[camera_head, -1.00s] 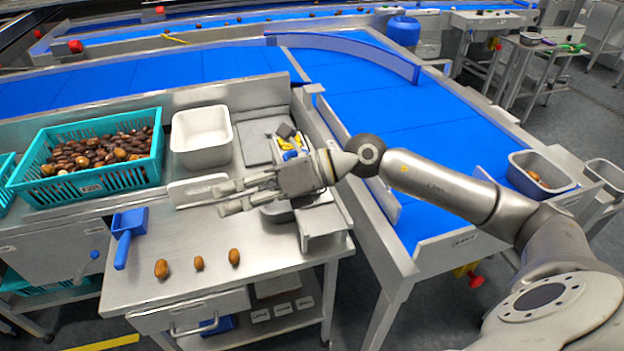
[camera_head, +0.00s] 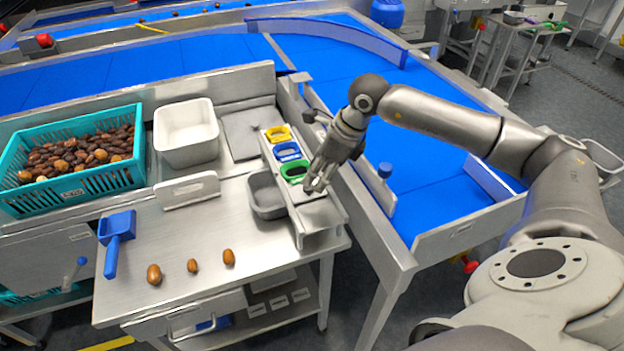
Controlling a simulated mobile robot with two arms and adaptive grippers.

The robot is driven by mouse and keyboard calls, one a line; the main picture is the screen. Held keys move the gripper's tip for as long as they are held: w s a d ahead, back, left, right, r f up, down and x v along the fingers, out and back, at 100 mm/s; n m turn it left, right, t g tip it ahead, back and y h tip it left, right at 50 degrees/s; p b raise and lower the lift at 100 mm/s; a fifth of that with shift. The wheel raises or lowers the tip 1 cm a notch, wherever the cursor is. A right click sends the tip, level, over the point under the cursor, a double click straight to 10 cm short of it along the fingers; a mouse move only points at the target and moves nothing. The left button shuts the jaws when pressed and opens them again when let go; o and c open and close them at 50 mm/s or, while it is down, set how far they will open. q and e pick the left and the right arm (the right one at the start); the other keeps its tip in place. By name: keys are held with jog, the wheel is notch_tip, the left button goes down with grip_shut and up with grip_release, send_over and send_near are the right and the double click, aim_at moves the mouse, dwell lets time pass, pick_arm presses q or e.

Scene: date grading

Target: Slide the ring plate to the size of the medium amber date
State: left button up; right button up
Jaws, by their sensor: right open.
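Three brown-amber dates lie in a row near the front of the steel table: a larger one (camera_head: 154,274) at left, a small one (camera_head: 193,266) in the middle and a mid-sized one (camera_head: 229,257) at right. The ring plate on its rail at the table's right side shows a yellow ring (camera_head: 278,133), a blue ring (camera_head: 287,151) and a green ring (camera_head: 294,171). My right gripper (camera_head: 314,186) is open and points down just right of and in front of the green ring. I cannot tell if it touches the plate. My left gripper is out of view.
A grey metal bin (camera_head: 266,196) sits left of the rail. A teal crate of dates (camera_head: 75,196), a white tub (camera_head: 186,152), a blank white plate (camera_head: 187,191) and a blue scoop (camera_head: 116,235) are further left. A blue conveyor (camera_head: 440,185) runs behind and right.

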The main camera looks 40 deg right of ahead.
aim_at(312, 187)
jog(key=shift+x, duration=2.25)
jog(key=shift+c, duration=0.4)
grip_shut()
